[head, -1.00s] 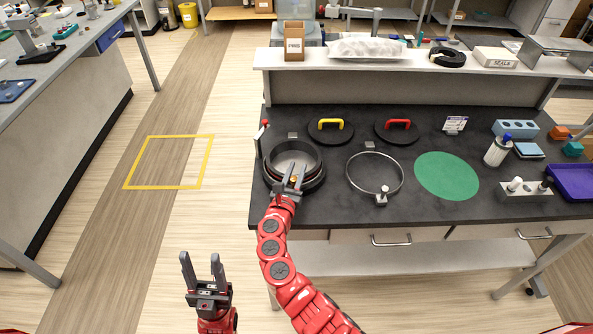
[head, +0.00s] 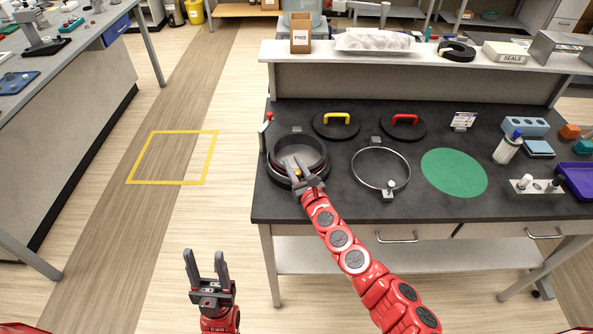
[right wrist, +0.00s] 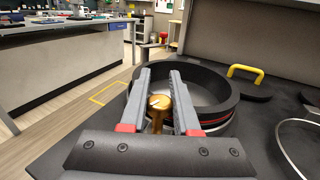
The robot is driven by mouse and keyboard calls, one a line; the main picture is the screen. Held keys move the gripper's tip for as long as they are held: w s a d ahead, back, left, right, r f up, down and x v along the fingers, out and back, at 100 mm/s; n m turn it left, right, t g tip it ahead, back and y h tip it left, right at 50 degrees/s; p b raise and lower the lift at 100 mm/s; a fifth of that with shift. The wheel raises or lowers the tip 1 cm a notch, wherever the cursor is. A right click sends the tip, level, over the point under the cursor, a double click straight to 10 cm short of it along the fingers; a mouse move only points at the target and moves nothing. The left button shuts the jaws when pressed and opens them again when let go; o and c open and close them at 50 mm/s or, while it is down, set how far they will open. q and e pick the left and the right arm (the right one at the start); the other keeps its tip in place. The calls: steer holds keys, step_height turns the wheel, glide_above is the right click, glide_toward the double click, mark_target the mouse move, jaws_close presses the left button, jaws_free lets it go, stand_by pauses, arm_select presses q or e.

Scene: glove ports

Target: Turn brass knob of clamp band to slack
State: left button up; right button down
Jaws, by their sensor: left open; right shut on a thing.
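The brass knob (right wrist: 159,102) stands at the near side of the round black port ring (head: 325,157), and a thin red line shows low on that ring in the right wrist view. My right gripper (head: 294,168) reaches the port's front edge. In the right wrist view its fingers (right wrist: 160,95) stand on both sides of the knob and are shut on it. My left gripper (head: 207,268) is open and empty, over the floor left of the bench.
A loose metal ring (head: 381,151) with a small fitting lies right of the port. Lids with a yellow handle (head: 337,118) and a red handle (head: 405,120) lie behind. A red-tipped post (head: 263,137) stands left of the port. A green disc (head: 454,180) lies farther right.

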steer(key=n+g+y+b, duration=0.1)
steer(key=b, duration=0.2)
steer(key=n+g+y+b, duration=0.1)
steer(key=y+b, duration=0.1)
steer(key=b, duration=0.1)
steer(key=n+g+y+b, duration=0.1)
steer(key=b, duration=0.2)
steer(key=shift+s+a+f+n+y, duration=0.2)
steer(key=shift+a+f+n+y, duration=0.05)
steer(key=shift+a+n+y, duration=0.15)
steer(key=shift+s+a+r+n+g+y+b, duration=0.1)
steer(key=shift+s+r+n+g+y+b, duration=0.2)
steer(key=shift+b, duration=0.6)
steer(key=shift+w, duration=0.15)
steer(key=c, duration=0.6)
jaws_free()
steer(key=shift+c, duration=0.2)
steer(key=b+v, duration=0.2)
steer(key=v, duration=1.5)
steer(key=shift+d, duration=0.35)
steer(key=shift+g, duration=0.3)
